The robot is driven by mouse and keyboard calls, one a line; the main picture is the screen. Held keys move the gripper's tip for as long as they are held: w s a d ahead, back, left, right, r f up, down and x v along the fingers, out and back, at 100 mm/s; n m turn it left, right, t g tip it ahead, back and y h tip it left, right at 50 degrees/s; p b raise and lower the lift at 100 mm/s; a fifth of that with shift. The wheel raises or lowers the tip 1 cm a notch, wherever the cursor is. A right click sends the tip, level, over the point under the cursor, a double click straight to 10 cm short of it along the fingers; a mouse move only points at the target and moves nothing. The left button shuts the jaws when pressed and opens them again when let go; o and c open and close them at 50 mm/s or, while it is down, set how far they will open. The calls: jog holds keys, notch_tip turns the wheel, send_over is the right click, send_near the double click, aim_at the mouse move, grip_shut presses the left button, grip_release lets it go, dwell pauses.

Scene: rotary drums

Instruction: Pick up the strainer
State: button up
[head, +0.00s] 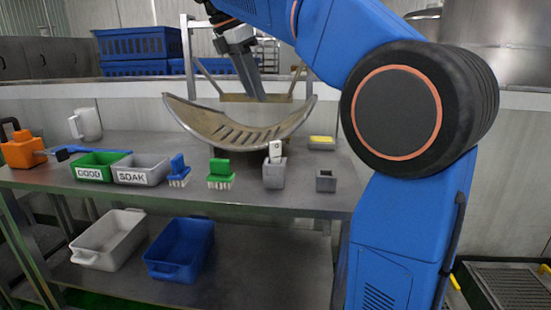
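The curved metal piece with slots (240,126), which looks like the strainer, is above the middle of the steel table, its two ends pointing up. My gripper (256,94) reaches down from the top of the head view, just behind the piece's upper edge. Its fingertips are partly hidden there, so I cannot tell whether it is open or shut, or whether it touches the piece. A dark block (226,153) shows under the piece.
The steel table (110,145) holds a green bin (95,173), grey bin (141,176), blue brush (178,176), green brush (220,181), grey holder (274,178), small grey box (325,184), white jug (87,124) and orange tool (20,150). Tubs (110,236) sit below.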

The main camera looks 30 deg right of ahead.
aim_at(275, 142)
jog(key=x, duration=1.7)
jog(key=shift+d, duration=0.15)
jog(key=shift+c, duration=0.4)
grip_shut()
